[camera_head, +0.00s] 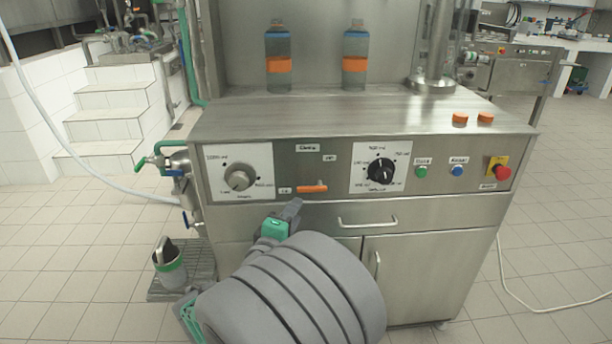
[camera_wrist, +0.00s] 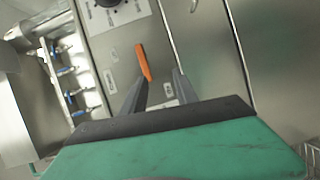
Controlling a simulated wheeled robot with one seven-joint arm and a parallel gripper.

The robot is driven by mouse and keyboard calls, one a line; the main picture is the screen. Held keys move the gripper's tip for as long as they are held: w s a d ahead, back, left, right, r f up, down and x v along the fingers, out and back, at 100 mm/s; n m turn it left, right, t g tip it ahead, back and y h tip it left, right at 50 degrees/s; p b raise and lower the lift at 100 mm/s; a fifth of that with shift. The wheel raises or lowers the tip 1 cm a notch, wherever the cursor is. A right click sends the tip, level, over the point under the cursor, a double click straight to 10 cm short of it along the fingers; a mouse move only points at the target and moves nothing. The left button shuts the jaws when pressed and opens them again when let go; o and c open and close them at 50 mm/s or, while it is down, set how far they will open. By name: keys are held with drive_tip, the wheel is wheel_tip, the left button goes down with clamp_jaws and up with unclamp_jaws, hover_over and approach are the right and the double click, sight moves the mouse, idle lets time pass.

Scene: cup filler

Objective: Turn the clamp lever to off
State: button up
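The clamp lever (camera_head: 312,189) is a short orange bar on the machine's front panel, lying about level, with a small label at its left end and another above its right end. The lettering is too small to read surely. In the wrist view the lever (camera_wrist: 143,60) appears slightly tilted. My gripper (camera_head: 291,208) is in front of the panel, below and left of the lever. In the wrist view my gripper (camera_wrist: 158,84) has its two grey fingers spread and empty, and the lever's near end shows between their tips. I cannot tell the remaining depth gap.
A grey knob (camera_head: 239,178) is left of the lever and a black dial (camera_head: 381,171) right of it. Green (camera_head: 421,172), blue (camera_head: 457,171) and red (camera_head: 502,172) buttons are farther right. A drawer handle (camera_head: 367,222) sticks out below. Two bottles stand on top.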

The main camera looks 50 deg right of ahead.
sight(305, 191)
drive_tip(key=shift+n+h, duration=0.5)
drive_tip(key=d, duration=0.2)
drive_tip(key=w+d+r, duration=0.1)
drive_tip(key=d, duration=0.2)
drive_tip(key=w+d+r, duration=0.1)
drive_tip(key=d, duration=0.1)
drive_tip(key=shift+w+d, duration=0.15)
drive_tip(key=shift+d, duration=0.25)
clamp_jaws()
